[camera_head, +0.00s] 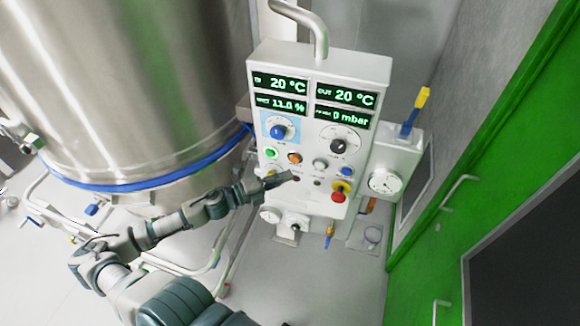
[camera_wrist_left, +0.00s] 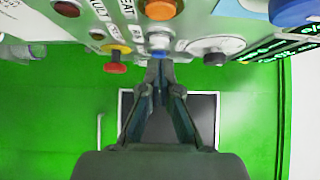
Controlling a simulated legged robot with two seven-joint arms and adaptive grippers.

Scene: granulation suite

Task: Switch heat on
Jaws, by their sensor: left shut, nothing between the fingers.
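The white control panel (camera_head: 312,125) stands right of the steel vessel. Its displays (camera_head: 280,84) read 20 °C, 11.0 %, 20 °C and 0 mbar. Below are a blue knob (camera_head: 279,131), a black knob (camera_head: 338,146) and a row with green (camera_head: 270,152), orange (camera_head: 295,158), pale grey (camera_head: 320,164) and blue (camera_head: 347,170) controls. My left gripper (camera_head: 287,177) is shut and empty in front of the lower panel. In the left wrist view its fingertips (camera_wrist_left: 160,68) are close below the blue button (camera_wrist_left: 158,53); contact cannot be told. A label there partly reads "HEAT". My right gripper is not in view.
A red mushroom button (camera_head: 338,192) on yellow sits low right on the panel. The steel vessel (camera_head: 130,90) with its blue ring fills the left. A gauge (camera_head: 383,181) hangs right of the panel. Green doors (camera_head: 480,170) close off the right. Pipes run near the floor.

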